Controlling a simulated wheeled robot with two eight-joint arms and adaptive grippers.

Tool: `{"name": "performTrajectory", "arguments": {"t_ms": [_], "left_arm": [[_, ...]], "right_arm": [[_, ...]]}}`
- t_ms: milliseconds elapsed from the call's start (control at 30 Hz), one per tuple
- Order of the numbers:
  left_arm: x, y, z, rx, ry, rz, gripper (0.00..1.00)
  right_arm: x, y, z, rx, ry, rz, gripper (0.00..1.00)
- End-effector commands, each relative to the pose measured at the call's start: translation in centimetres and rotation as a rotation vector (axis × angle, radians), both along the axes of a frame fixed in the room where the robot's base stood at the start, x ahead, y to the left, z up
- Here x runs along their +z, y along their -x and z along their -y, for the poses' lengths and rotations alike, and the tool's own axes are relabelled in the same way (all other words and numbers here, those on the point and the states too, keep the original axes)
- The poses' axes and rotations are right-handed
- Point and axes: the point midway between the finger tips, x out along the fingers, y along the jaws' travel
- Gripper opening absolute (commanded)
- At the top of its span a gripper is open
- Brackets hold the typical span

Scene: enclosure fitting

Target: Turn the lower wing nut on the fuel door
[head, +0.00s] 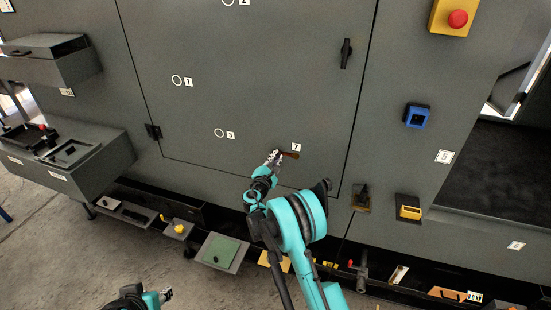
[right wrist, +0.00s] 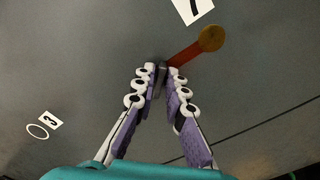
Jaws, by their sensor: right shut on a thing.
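My right gripper (head: 278,154) is at the large grey door (head: 270,85), just left of label 7. In the right wrist view, its fingertips (right wrist: 160,70) are closed on a small dark piece at the inner end of a red-brown lever. The lever (head: 291,155) has a round brass-coloured end, clear of the fingers, in the right wrist view (right wrist: 209,39). I cannot tell whether the gripped piece is a wing nut, as the fingers hide most of it. My left gripper (head: 166,295) is at the bottom left, away from the door; its jaws are too small to read.
A black handle (head: 346,53) is on the door's upper right. A blue-framed socket (head: 417,116), a yellow part (head: 410,212) and a red emergency button (head: 457,19) are on the right panel. Open trays, including a green-topped one (head: 221,252), stick out below.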

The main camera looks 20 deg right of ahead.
Motion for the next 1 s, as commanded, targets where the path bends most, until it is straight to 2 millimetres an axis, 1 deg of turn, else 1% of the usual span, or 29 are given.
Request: {"name": "performTrajectory", "arguments": {"t_ms": [1000], "left_arm": [[-0.01,-0.01,0.0,0.0,0.0,0.0,0.38]], "right_arm": [[-0.44,0.06,0.11,-0.001,-0.801,0.54,0.0]]}}
